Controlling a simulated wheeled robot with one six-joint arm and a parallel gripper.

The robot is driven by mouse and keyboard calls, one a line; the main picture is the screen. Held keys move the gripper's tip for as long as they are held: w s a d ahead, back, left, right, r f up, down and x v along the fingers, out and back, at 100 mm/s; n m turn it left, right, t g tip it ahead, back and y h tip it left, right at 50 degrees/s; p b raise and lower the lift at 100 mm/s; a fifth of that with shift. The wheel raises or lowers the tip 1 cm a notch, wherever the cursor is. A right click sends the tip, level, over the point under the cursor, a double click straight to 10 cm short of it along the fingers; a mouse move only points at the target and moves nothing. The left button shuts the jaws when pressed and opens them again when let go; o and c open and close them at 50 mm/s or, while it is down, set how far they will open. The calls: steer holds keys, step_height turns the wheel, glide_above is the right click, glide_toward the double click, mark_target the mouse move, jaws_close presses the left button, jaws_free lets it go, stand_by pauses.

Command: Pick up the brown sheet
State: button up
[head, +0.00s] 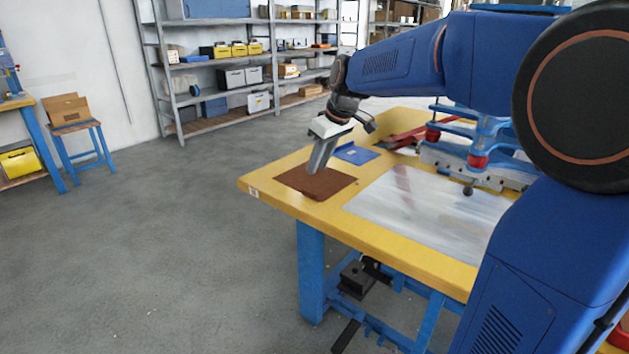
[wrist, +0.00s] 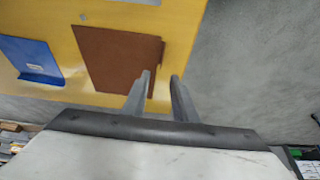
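The brown sheet (head: 312,184) lies flat on the yellow tabletop, near its left corner in the head view. In the wrist view the brown sheet (wrist: 112,58) is at upper middle, with one edge close to the gripper. My gripper (head: 313,172) points down at the sheet in the head view. In the wrist view my gripper (wrist: 160,77) shows two grey fingers with a gap between them. The left fingertip overlaps the sheet's edge and the right one is past it. Whether the fingers touch the sheet cannot be told.
A grey metal plate (head: 428,207) is set in the yellow table (head: 385,238) to the right. Open floor lies left of the table.

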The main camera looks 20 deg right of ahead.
mark_target(307, 187)
steer(key=x, duration=1)
steer(key=shift+a+f, duration=0.1)
steer(key=shift+a, duration=0.15)
jaws_close()
